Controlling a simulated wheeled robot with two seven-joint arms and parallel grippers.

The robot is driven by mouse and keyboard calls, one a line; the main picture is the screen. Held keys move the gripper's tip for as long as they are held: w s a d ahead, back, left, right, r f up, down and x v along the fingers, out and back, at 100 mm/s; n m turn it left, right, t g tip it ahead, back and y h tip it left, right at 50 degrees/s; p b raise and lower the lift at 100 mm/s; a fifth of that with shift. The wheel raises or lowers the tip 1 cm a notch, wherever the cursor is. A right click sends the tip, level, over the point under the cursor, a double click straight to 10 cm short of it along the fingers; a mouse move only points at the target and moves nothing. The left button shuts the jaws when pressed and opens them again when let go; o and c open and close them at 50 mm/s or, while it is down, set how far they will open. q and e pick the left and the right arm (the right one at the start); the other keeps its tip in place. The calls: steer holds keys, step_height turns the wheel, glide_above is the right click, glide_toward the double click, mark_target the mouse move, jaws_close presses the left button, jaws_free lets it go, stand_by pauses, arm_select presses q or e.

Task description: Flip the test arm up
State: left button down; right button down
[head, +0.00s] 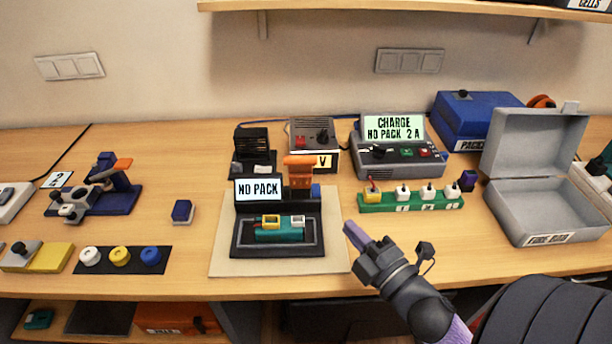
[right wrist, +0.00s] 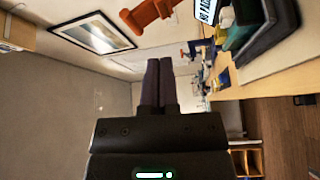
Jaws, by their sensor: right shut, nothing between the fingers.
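The tester (head: 235,235) is a black stand on a beige mat, with a screen (head: 258,189) reading NO PACK. A teal pack with a yellow and a white connector (head: 279,231) lies in its tray. The orange test arm (head: 300,172) stands up at the back right of the tester, its wide handle on top. In the right wrist view an orange piece, seemingly this arm (right wrist: 148,14), is beyond the fingertips, apart from them. My right gripper (head: 350,229) is shut and empty, right of the tester by the mat's edge. My left gripper is out of view.
A green strip (head: 412,202) with several connectors lies behind my right gripper. A charger (head: 395,155) stands behind it, and an open grey case (head: 532,190) is at the right. A small blue block (head: 182,211) sits left of the mat. The front table edge between gripper and case is clear.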

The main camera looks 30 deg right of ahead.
step_height(320, 180, up, 2)
steer(key=s+a+n+y, duration=0.1)
steer(key=s+n+y, duration=0.1)
steer(key=n+y, duration=0.3)
steer(key=n+p, duration=0.1)
glide_toward(294, 165)
steer(key=w+a, duration=0.3)
steer(key=a, duration=0.1)
steer(key=w+d, duration=0.2)
steer(key=w, duration=0.1)
steer(key=shift+w+r+t+h, duration=0.1)
steer(key=shift+r+t+h, duration=0.1)
steer(key=shift+t+h, duration=0.15)
steer(key=shift+w+d+r, duration=0.1)
